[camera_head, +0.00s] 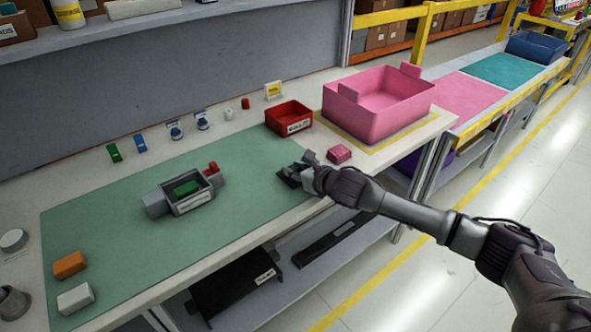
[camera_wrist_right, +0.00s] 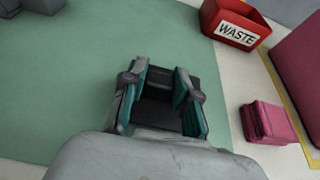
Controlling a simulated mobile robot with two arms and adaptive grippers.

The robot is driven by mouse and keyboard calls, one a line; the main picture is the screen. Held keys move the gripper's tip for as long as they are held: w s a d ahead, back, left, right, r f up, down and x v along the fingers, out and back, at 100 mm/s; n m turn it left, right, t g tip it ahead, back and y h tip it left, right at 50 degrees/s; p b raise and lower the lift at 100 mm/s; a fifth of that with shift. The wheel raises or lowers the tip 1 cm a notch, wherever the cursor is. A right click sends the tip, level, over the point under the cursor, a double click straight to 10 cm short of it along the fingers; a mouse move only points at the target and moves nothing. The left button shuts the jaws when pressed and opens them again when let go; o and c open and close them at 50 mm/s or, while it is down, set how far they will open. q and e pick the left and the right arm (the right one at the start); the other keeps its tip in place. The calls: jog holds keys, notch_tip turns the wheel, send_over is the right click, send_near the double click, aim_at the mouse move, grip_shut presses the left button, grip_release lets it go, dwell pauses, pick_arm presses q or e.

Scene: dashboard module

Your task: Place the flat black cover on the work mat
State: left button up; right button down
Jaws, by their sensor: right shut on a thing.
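The green work mat (camera_head: 110,240) covers much of the bench top and fills the left of the right wrist view (camera_wrist_right: 60,100). My right gripper (camera_head: 298,174) is at the mat's right end, near the bench's front edge. In the right wrist view its two teal-padded fingers (camera_wrist_right: 160,92) are shut on the flat black cover (camera_wrist_right: 158,112). The cover shows as a dark patch (camera_head: 287,180) at the fingertips in the head view. Its lower part is hidden by the gripper, and I cannot tell whether it touches the mat. My left gripper is not in view.
A grey housing (camera_head: 189,199) with a green part inside stands mid-mat. A red waste bin (camera_head: 289,118), a pink block stack (camera_head: 339,153) and a large pink crate (camera_head: 365,122) stand near my right gripper. Orange (camera_head: 69,265) and white (camera_head: 75,299) blocks lie front left. The mat between is clear.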

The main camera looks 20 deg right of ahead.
jog(key=shift+f, duration=0.15)
jog(key=c, duration=0.9)
grip_release()
jog(key=shift+o, duration=0.2)
jog(key=shift+s+d+r, duration=0.1)
jog(key=shift+r, duration=0.1)
jog(key=v, duration=1.1)
jog(key=shift+s+r, duration=0.2)
jog(key=shift+s, duration=0.1)
jog(key=shift+d, duration=0.1)
